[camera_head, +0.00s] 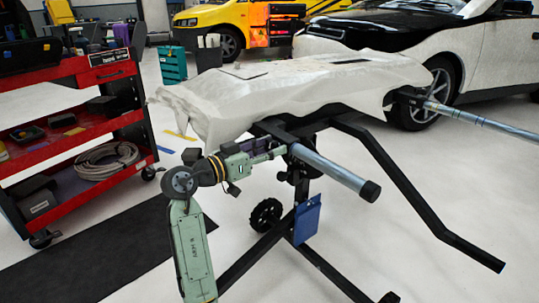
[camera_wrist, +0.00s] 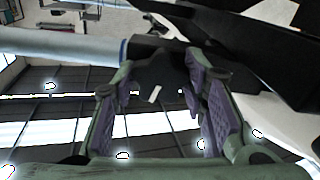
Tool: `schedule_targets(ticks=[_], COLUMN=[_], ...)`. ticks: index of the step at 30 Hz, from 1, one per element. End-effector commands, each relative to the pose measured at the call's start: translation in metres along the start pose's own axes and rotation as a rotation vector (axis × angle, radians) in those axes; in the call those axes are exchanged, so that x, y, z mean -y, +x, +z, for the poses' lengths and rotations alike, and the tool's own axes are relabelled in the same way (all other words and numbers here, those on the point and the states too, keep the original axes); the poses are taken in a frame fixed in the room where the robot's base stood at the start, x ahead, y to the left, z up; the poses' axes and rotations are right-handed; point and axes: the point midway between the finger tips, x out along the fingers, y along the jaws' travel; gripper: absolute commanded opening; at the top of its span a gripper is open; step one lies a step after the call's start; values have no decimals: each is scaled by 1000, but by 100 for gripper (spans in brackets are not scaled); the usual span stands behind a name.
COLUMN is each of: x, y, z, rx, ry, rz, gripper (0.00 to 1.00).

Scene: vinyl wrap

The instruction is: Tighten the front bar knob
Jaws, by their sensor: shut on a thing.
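The front bar knob (camera_wrist: 158,72) is a dark lobed piece between my fingers in the wrist view. It sits beside the grey bar (camera_wrist: 75,46) under the stand. In the head view my gripper (camera_head: 280,152) reaches in from the left to the stand's black frame (camera_head: 298,132), at the rear end of the grey bar (camera_head: 335,175). The knob is too small and covered to make out there.
A wrapped white panel (camera_head: 290,95) lies on the stand above my arm. A red cart (camera_head: 75,75) stands at the left.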

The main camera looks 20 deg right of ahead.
Motion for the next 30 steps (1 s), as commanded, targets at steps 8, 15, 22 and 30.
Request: schedule_targets(ticks=[8, 15, 22, 30], x=[0, 0, 0, 0], y=[0, 0, 0, 0], z=[1, 0, 0, 0], rx=[2, 2, 2, 1], ry=[28, 28, 27, 26], rz=[2, 2, 1, 1], gripper=[11, 11, 51, 60])
